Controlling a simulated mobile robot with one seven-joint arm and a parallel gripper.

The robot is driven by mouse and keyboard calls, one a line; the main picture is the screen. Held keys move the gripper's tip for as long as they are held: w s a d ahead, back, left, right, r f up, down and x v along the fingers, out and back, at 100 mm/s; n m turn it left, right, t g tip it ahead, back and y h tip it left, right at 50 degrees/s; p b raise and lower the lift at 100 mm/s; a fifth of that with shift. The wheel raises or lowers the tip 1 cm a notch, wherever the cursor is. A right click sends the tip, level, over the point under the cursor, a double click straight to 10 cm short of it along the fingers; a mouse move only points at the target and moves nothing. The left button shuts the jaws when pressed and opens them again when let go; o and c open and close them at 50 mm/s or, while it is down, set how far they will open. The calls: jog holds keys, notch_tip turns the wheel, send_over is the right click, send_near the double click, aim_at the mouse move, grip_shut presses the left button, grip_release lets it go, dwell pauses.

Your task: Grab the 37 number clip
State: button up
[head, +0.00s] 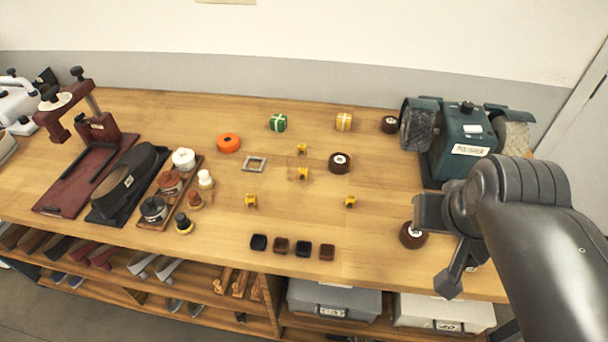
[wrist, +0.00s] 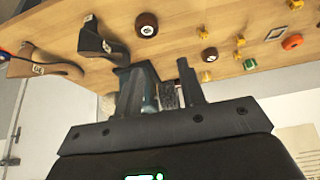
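Several small yellow clips stand on the wooden table, in the middle of the head view: a back one (head: 302,149), one just in front of it (head: 303,173), a front left one (head: 251,201) and a front right one (head: 350,201). Their numbers are too small to read, so I cannot tell which is 37. Yellow clips also show at the upper right of the wrist view (wrist: 238,40). My gripper (head: 440,245) is open and empty, near the table's right front, well right of the clips. Its two fingers stand apart in the wrist view (wrist: 157,88).
A brown round reel (head: 411,237) is close beside my gripper; another (head: 339,162) stands near the clips. A green polisher (head: 465,140) is at the back right. Small dark blocks (head: 281,245) line the front edge. A grey square frame (head: 254,164) lies left of the clips.

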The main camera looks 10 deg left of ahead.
jog(key=shift+o, duration=0.3)
jog(key=shift+o, duration=1)
